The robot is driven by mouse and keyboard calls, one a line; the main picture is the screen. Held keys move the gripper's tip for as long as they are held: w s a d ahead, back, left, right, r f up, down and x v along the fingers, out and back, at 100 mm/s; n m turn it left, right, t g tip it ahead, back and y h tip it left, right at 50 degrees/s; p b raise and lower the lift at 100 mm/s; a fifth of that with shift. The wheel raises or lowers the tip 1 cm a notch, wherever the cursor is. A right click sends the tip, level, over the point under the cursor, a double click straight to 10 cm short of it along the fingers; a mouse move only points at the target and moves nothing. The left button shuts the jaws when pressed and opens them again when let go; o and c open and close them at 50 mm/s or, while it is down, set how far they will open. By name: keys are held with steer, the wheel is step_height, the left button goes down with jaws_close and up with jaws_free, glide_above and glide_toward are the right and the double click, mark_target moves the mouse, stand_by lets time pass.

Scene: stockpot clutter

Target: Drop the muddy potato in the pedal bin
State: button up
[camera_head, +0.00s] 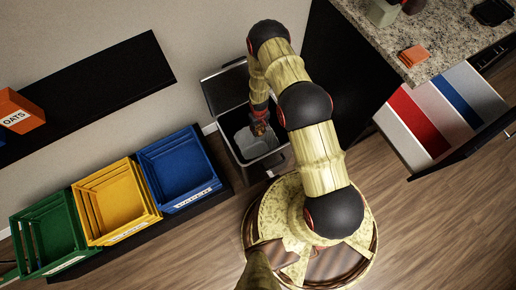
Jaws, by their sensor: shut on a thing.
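The pedal bin (243,143) stands on the floor near the wall, in the upper middle of the view. Its dark lid (224,90) is raised, and its grey inside is visible. My gripper (259,128) points down over the open bin from my arm. It is shut on a small brownish thing at its tip, seemingly the muddy potato. The thing is too small and too covered by the gripper to make out clearly. How far the fingertips reach below the bin's rim cannot be told.
Green (47,236), yellow (117,205) and blue crates (183,172) stand in a row at left. An orange oats box (18,112) sits on a dark shelf (105,84). At right are a granite counter (430,35) and an open drawer (395,125). Wooden floor is clear at lower right.

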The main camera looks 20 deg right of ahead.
steer(key=shift+f+b, duration=1.6)
steer(key=shift+f, duration=1.1)
steer(key=o, duration=1.3)
steer(key=shift+o, duration=0.2)
step_height(320, 180, up, 12)
steer(key=shift+a, duration=0.1)
